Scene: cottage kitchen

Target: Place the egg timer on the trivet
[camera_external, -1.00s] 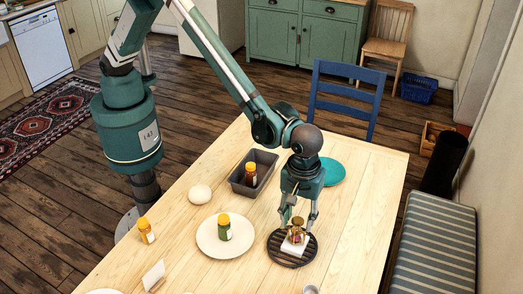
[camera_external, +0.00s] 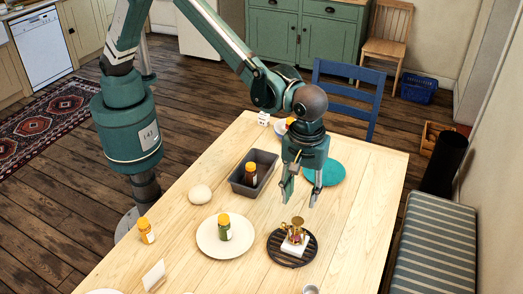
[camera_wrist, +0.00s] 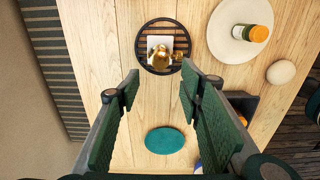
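The round black slatted trivet (camera_external: 275,246) lies at the front right of the table; it also shows at the top of the wrist view (camera_wrist: 143,58). A small gold-coloured object (camera_external: 297,228) with a white block-like base (camera_external: 295,246) stands upright on it. I take this for the egg timer, though its shape is too small to be sure. In the wrist view the gold part (camera_wrist: 162,57) and white base lie within the trivet's rim. My gripper (camera_external: 301,200) is open and empty, above and behind the trivet, apart from the object; its spread fingers show in the wrist view (camera_wrist: 160,80).
A white plate (camera_external: 208,243) with a green-labelled jar (camera_external: 224,228) is left of the trivet. A dark tray (camera_external: 240,185) holds another jar. A teal disc (camera_external: 331,173) lies behind my gripper. A pale round object (camera_external: 200,194) and an orange-capped jar (camera_external: 146,232) are farther left.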

